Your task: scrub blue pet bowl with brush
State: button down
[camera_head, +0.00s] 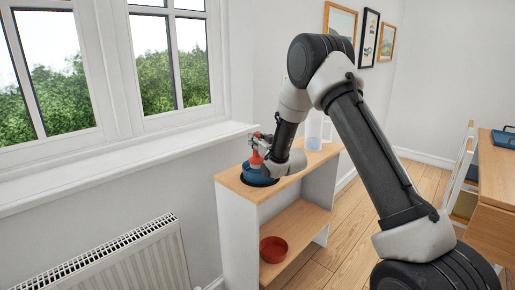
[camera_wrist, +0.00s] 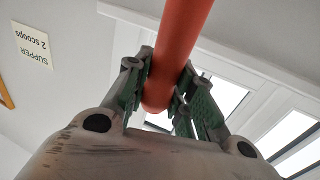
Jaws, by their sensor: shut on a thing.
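The blue pet bowl (camera_head: 257,178) sits at the near end of the wooden top of a small shelf unit. My gripper (camera_head: 259,147) is above it, shut on the orange-red handle of the brush (camera_head: 256,159). In the wrist view the handle (camera_wrist: 180,45) passes between the fingers of my gripper (camera_wrist: 163,98). The brush points down at the bowl; its head is too small and covered to tell whether it touches the bowl. My wrist hides part of the bowl's far right side.
The shelf unit (camera_head: 238,232) stands by the window wall. A red bowl (camera_head: 273,249) is on its lower shelf. A pale, translucent container (camera_head: 314,133) stands on top behind my arm. A radiator (camera_head: 120,262) is at lower left. A wooden table (camera_head: 498,172) is at right.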

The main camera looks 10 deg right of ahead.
jog(key=shift+r, duration=1.25)
